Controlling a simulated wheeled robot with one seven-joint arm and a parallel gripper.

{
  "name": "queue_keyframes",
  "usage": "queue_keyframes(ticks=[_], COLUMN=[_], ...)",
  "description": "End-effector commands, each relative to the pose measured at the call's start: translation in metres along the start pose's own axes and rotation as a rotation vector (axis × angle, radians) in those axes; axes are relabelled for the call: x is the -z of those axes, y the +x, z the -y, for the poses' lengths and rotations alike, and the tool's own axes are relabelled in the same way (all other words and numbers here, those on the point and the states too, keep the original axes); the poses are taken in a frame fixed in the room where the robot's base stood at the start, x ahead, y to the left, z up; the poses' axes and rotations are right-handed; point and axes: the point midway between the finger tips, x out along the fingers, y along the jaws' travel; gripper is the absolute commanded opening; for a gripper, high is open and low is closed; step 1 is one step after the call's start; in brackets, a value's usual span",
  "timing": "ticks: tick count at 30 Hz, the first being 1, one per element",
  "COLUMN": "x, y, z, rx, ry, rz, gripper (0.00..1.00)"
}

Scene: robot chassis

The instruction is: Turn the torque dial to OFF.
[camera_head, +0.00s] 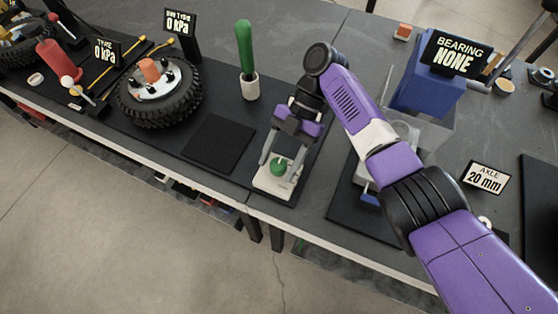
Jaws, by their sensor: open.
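A green round dial (279,167), which I take to be the torque dial, sits on a white block (261,182) near the front edge of the bench. My gripper (277,162) points down at it with its two fingers apart. One finger is to the left of the dial and the other to its right or just behind it. I cannot tell whether either finger touches the dial. No dial markings or OFF label can be read from here. My purple arm reaches in from the lower right.
A tool with a green handle (244,45) stands upright in a white holder (250,88). A wheel (160,112) and a black mat (218,144) lie to the left. To the right are a blue block (410,85), the BEARING sign (455,54) and the AXLE sign (485,178).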

Motion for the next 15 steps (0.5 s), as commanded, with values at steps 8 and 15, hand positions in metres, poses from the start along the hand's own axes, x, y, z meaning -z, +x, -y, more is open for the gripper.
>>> queue_keyframes(ticks=[8, 15], x=[-0.001, -0.001], y=[-0.04, -0.069], z=[0.0, 0.0], rx=[0.0, 0.001], ry=[0.001, 0.001], rz=[0.005, 0.003], gripper=[0.59, 0.59])
